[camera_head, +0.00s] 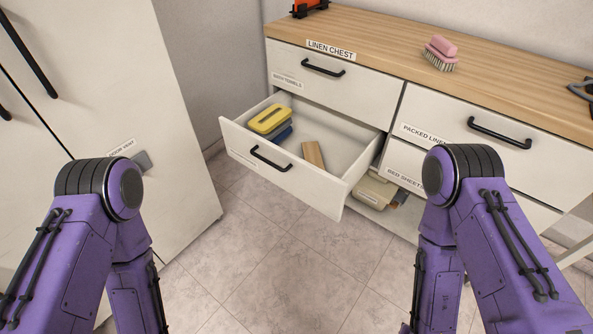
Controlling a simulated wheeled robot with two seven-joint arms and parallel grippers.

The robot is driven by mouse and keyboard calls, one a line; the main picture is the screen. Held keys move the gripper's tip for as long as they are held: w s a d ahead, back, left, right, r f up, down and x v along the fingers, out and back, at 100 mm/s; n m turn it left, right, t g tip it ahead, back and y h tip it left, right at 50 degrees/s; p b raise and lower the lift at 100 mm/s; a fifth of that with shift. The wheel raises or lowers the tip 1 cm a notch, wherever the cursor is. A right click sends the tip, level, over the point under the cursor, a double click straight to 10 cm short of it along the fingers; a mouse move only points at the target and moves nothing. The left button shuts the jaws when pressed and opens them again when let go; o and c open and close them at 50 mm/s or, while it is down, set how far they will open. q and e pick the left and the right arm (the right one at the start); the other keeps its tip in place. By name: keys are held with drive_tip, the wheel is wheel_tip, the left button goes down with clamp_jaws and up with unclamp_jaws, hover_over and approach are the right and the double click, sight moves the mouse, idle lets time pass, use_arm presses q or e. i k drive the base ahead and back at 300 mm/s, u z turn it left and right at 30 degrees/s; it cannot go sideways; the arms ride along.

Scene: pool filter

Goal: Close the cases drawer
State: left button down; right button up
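An open white drawer (235,148) with a black bar handle (271,158) is pulled well out of the left side of the linen chest. A small label on its front is too small to read. Inside it lie a yellow case (270,119), a blue item (284,132) partly under it, and a flat tan wooden piece (313,154). My two purple arms come in from the lower left and lower right, both outside the drawer. Neither gripper shows in the picture.
The chest's wooden top (380,45) holds a pink brush (440,53). Shut drawers with black handles (323,68) (499,133) sit above and to the right. Folded items (374,191) lie in a low opening. A white cabinet (110,90) stands left. The tiled floor (290,270) in front is clear.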

sight(348, 146)
drive_tip(key=z, duration=0.65)
drive_tip(key=i, duration=1)
drive_tip(key=u, duration=1.1)
